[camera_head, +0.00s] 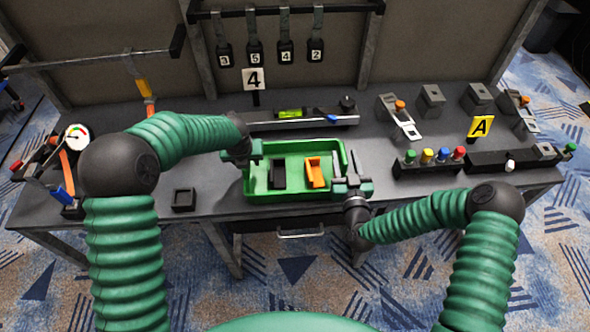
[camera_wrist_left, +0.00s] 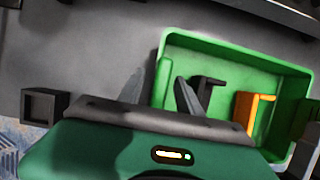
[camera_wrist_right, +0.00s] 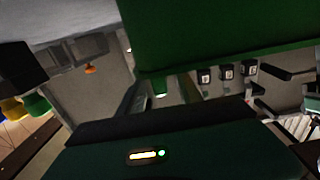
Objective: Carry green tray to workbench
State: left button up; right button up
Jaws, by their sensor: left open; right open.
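The green tray (camera_head: 296,178) is over the front middle of the workbench (camera_head: 215,190), close to its front edge. It holds a black bracket-like part (camera_head: 278,174) and an orange one (camera_head: 314,172). My left gripper (camera_head: 243,151) is open at the tray's left side. In the left wrist view its fingers (camera_wrist_left: 160,90) stand either side of the tray's left wall (camera_wrist_left: 160,75). My right gripper (camera_head: 347,166) is open at the tray's right side. In the right wrist view the tray (camera_wrist_right: 220,30) fills the top, close to the fingers; whether they straddle its wall is unclear.
A black square holder (camera_head: 184,199) is left of the tray. A bar with a green level (camera_head: 290,113) lies behind it. A row of coloured buttons (camera_head: 435,157) stands to the right. A drawer handle (camera_head: 300,232) is below the bench edge.

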pick_arm(q)
jog(key=shift+w+d+f, duration=0.1)
jog(key=shift+w+f, duration=0.05)
jog(key=shift+f, duration=0.2)
pick_arm(e)
jog(key=shift+w, duration=0.4)
pick_arm(q)
jog(key=shift+a, duration=0.2)
jog(key=shift+c, duration=0.5)
pick_arm(e)
jog(key=shift+a, duration=0.15)
jog(key=shift+c, duration=0.5)
pick_arm(q)
grip_shut()
pick_arm(e)
grip_shut()
pick_arm(q)
jog(key=shift+r, duration=0.1)
